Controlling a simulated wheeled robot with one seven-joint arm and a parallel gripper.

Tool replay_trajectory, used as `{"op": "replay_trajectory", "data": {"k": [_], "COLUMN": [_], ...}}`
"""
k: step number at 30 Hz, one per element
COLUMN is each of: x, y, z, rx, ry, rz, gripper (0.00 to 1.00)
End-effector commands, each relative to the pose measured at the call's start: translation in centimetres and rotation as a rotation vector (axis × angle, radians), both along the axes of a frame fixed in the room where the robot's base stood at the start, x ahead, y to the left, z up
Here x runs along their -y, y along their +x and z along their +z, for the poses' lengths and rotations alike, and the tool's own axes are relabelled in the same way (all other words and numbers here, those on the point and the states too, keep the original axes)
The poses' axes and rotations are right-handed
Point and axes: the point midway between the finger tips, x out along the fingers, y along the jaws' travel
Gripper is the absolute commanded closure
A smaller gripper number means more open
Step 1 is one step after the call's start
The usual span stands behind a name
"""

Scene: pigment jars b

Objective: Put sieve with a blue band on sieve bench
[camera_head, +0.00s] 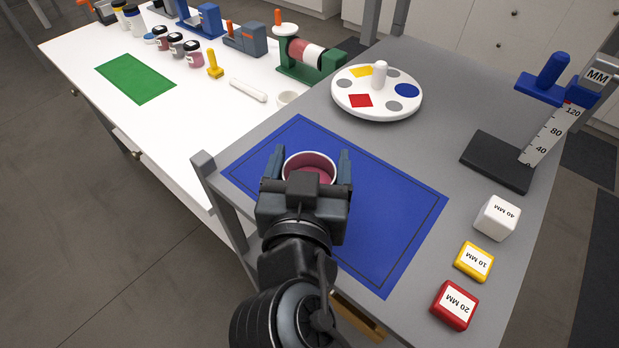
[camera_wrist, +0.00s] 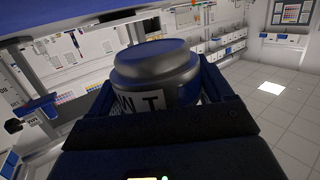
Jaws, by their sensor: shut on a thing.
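My gripper (camera_head: 309,164) is shut on a round open vessel (camera_head: 310,162) with a pale rim and a dark pink inside. The fingers are at its left and right sides. In the wrist view the vessel (camera_wrist: 155,62) looks grey and stepped, with a partly hidden white label. I see no other clear sieve, and no marking names the sieve bench.
A white turntable (camera_head: 377,110) with coloured patches stands behind the mat. A height gauge (camera_head: 500,162) and white (camera_head: 497,217), yellow (camera_head: 474,262) and red (camera_head: 455,305) blocks are at right. A white counter (camera_head: 75,50) at left holds jars, tools and a green mat (camera_head: 135,78).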

Motion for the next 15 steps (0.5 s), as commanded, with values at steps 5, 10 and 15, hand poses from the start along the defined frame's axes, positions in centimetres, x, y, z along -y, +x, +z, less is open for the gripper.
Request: {"op": "replay_trajectory", "data": {"k": [5, 10, 15], "x": [-0.2, -0.2, -0.2], "y": [-0.1, -0.1, 0.0], "z": [-1.8, -3.8, -4.1], "rx": [-0.003, -0.001, 0.0], "ry": [-0.003, -0.002, 0.001], "rz": [0.0, 0.001, 0.0], "gripper": [0.53, 0.53, 0.53]}}
